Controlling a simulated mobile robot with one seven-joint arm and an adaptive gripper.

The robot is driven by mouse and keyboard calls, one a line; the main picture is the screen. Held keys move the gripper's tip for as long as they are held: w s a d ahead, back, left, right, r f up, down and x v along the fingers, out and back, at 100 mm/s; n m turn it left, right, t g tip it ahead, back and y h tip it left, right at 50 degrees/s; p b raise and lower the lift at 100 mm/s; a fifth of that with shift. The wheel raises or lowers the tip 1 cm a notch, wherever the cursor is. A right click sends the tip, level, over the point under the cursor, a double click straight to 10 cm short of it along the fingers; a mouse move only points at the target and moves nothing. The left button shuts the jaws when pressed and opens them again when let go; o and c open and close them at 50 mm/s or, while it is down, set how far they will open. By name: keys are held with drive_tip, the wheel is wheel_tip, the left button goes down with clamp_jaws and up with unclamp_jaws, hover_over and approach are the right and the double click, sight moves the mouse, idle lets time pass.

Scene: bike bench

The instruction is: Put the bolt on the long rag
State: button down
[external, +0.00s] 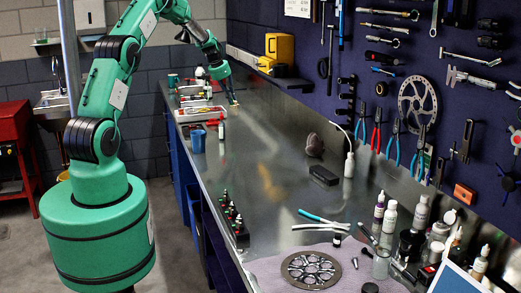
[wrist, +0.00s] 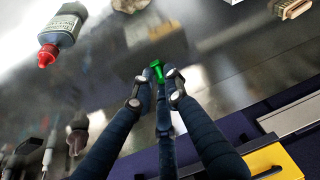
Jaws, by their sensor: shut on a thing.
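My gripper (external: 233,102) is over the far part of the metal bench in the external view. In the wrist view my gripper (wrist: 160,82) has its fingers closed around a small bright green bolt (wrist: 157,68), which sticks out past the fingertips. The bolt is too small to make out clearly in the external view. A pale lavender-grey cloth (external: 265,272) lies on the near end of the bench, under a chainring; I cannot tell whether it is the long rag. No other cloth is clearly seen.
A bottle with a red cap (wrist: 62,35) lies near the gripper in the wrist view. A yellow box (external: 280,47) is at the wall. The bench middle is mostly clear.

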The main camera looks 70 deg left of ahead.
wheel_tip(320, 180, up, 8)
drive_tip(key=w+d+m+h, duration=0.1)
drive_tip(key=w+d+m, duration=0.1)
drive_tip(key=w+d, duration=0.8)
drive_tip(key=w+d+m+h, duration=0.15)
drive_tip(key=w+d, duration=0.45)
drive_tip(key=d, duration=0.8)
drive_tip(key=w+d+m, duration=0.3)
drive_tip(key=d, duration=1.2)
drive_tip(key=w+d+m, duration=0.3)
drive_tip(key=w+d, duration=0.1)
drive_tip(key=d, duration=1.1)
drive_tip(key=s+d+m+g+h+b, duration=0.1)
drive_tip(key=s+d+m+h, duration=0.2)
drive_tip(key=d, duration=2.4)
drive_tip(key=s+d+m+g, duration=0.15)
drive_tip(key=s+d, duration=0.25)
drive_tip(key=d, duration=0.5)
drive_tip(key=s+d+m, duration=0.2)
drive_tip(key=s+d, duration=0.3)
drive_tip(key=d, duration=0.3)
drive_tip(key=s+d+m, duration=0.2)
drive_tip(key=s+d, duration=0.2)
drive_tip(key=d, duration=0.5)
wheel_tip(320, 180, down, 11)
drive_tip(key=shift+a+b, duration=0.45)
